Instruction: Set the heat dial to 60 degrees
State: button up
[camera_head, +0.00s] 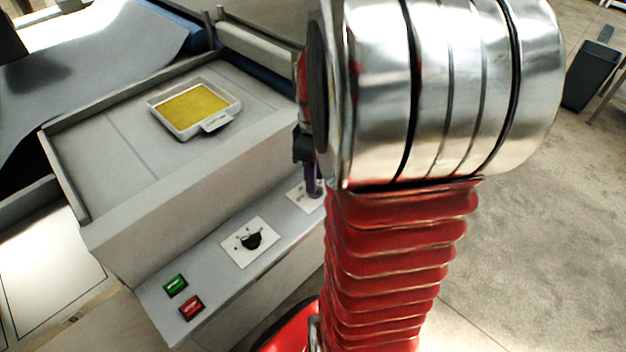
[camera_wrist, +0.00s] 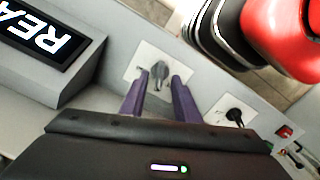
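Two dials on white plates sit on the grey control ledge. Which one is the heat dial cannot be told, as the markings are too small to read. One dial, a grey knob (camera_wrist: 159,70), shows between the purple fingertips of my gripper (camera_wrist: 160,78) in the wrist view. The fingers are open, one on each side of it; contact cannot be told. The other dial, a black knob (camera_wrist: 236,116), is to the right; it also shows in the head view (camera_head: 251,241). In the head view my gripper (camera_head: 313,181) is mostly hidden by my arm, over the plate (camera_head: 300,196).
A green button (camera_head: 175,285) and a red button (camera_head: 191,307) sit left of the black knob. A tray with yellow contents (camera_head: 231,112) rests on the machine top. A lit display reading "REA" (camera_wrist: 38,37) stands left in the wrist view. Open floor lies right.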

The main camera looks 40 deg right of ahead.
jog(key=shift+f, duration=1.1)
jog(key=shift+c, duration=0.5)
grip_shut()
jog(key=shift+a, duration=0.1)
